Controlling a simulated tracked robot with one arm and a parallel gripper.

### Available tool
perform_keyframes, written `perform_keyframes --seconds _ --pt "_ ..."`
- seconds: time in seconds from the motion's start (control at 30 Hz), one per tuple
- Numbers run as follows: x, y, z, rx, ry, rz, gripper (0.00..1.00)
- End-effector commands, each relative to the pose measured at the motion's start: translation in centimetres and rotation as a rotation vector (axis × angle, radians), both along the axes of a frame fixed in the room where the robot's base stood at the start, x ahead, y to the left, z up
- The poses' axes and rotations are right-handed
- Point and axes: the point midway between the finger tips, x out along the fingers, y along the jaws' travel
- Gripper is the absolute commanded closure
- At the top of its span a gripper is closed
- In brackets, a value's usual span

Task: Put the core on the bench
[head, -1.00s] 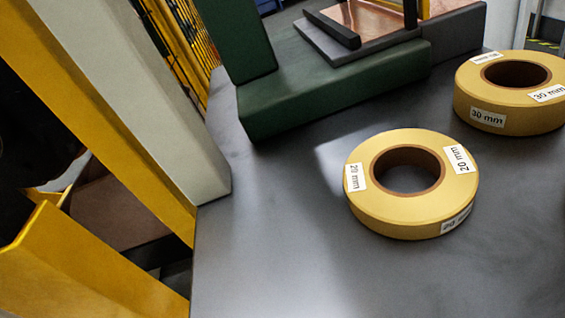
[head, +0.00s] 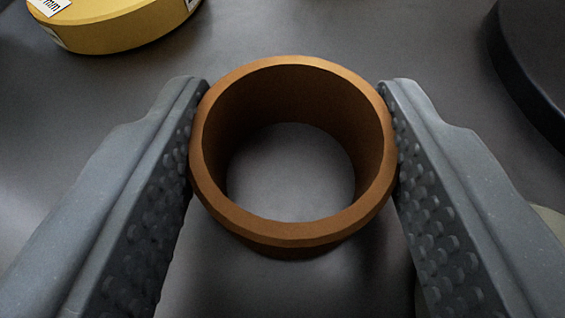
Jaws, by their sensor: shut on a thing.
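The core (head: 292,232) is a short brown-orange ring, open through the middle. It sits upright between the two grey, studded fingers of my gripper (head: 293,150). My gripper is shut on the core, with one finger against its left side and one against its right. The grey bench top (head: 330,25) shows around the core and through its hole. I cannot tell whether the core's bottom touches the bench or hangs just above it.
A yellow roll (head: 115,25) with a white label lies at the top left, clear of my gripper. A black rounded object (head: 530,70) stands at the right edge. A pale thing behind my right finger is mostly hidden. The bench beyond the core is bare.

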Motion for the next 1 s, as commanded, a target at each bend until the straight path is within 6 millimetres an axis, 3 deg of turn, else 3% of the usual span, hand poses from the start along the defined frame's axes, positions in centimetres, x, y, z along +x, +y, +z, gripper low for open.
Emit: perform_keyframes --seconds 0.3,0.33,0.4,0.8,1.0 --pt "0.0 0.0 -0.1 0.001 -0.001 0.001 0.76" --pt "0.0 0.0 -0.1 0.001 -0.001 0.001 0.49" --pt "0.0 0.0 0.0 0.001 -0.001 0.000 0.33" --pt "0.0 0.0 0.4 0.001 -0.001 0.000 0.33" --pt "-1.5 0.1 1.2 0.001 -0.005 0.003 0.33"
